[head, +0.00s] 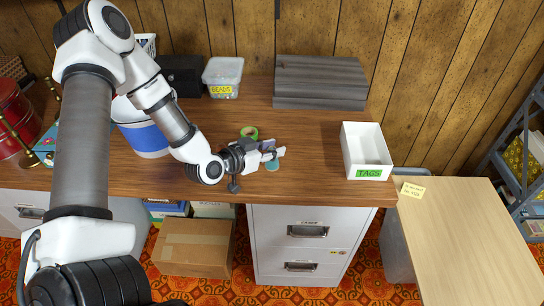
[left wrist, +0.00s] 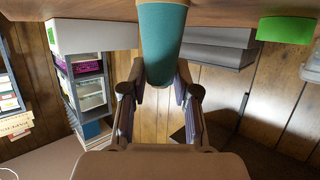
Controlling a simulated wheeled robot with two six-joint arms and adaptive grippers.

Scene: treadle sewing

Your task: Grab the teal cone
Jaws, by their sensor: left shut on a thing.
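The teal cone (head: 272,165) stands on the wooden table, partly hidden behind my left gripper in the head view. My left gripper (head: 270,153) reaches it from the left, low over the table. In the left wrist view the teal cone (left wrist: 163,42) hangs from the top edge of the picture, its narrower end between the two fingers of my left gripper (left wrist: 160,86). The fingers are shut on it. My right gripper is in neither view.
A white TAGS tray (head: 352,150) stands to the right. A grey slab (head: 320,82) and a BEADS tub (head: 222,76) are at the back. The table between cone and tray is clear.

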